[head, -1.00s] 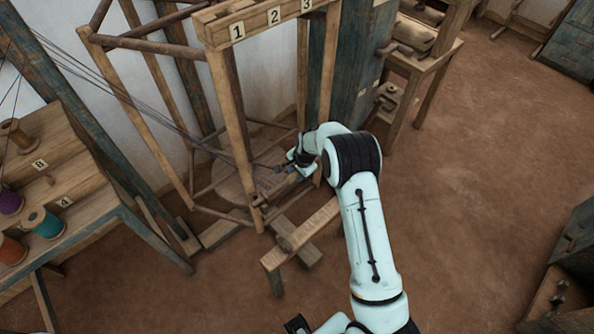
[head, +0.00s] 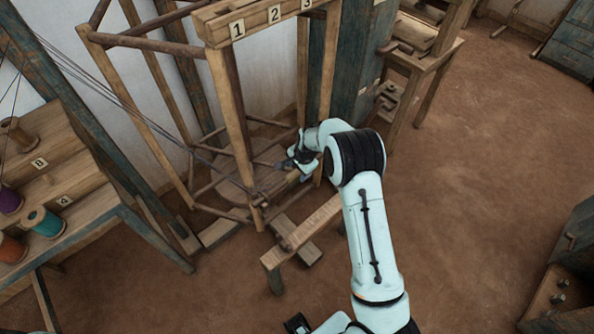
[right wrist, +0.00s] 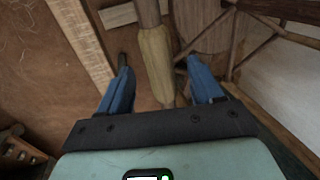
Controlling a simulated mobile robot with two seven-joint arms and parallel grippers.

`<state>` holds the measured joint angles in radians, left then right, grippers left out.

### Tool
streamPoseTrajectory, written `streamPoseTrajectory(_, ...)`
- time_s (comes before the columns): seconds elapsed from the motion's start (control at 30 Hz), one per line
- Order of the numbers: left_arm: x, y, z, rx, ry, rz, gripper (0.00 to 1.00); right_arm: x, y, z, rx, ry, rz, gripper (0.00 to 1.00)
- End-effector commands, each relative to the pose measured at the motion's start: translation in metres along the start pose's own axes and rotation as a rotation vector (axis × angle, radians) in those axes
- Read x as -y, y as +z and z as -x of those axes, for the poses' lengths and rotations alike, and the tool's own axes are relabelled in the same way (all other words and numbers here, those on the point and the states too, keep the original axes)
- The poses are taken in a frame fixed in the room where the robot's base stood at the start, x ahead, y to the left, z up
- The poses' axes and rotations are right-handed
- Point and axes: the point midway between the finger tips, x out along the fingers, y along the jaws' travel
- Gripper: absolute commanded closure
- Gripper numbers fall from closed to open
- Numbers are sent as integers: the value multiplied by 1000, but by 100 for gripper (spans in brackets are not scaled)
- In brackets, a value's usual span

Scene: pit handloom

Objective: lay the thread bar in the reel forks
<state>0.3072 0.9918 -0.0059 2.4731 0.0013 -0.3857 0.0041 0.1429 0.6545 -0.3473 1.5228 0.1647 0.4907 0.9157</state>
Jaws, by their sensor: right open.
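In the right wrist view, a round wooden bar with a thicker, paler middle (right wrist: 154,50) runs lengthwise between the fingers of my right gripper (head: 281,164). It looks like the thread bar. The fingers stand apart on both sides of it, with gaps showing. In the head view this gripper is low inside the wooden frame (head: 232,110), beside its front post. Dark threads (head: 120,98) slope down from the upper left towards it. The bar's ends and the reel forks cannot be made out clearly.
A bench beam (head: 305,230) stands just in front of the frame. A stepped rack (head: 85,190) with coloured spools is at the left. A teal post (head: 355,65) and a small wooden stand (head: 425,65) are behind.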

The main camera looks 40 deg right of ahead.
Motion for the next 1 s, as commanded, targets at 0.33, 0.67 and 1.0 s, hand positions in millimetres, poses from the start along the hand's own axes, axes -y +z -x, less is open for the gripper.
streamPoseTrajectory(0.33,-2,-1,4,-2,1,-1,0,2,0,79,0,-6,0,35)
streamPoseTrajectory(0.67,-3,-2,6,-3,1,-1,0,0,0,116,0,-2,-1,35)
streamPoseTrajectory(1.0,-3,-2,6,-4,1,-1,0,0,0,118,0,0,-1,35)
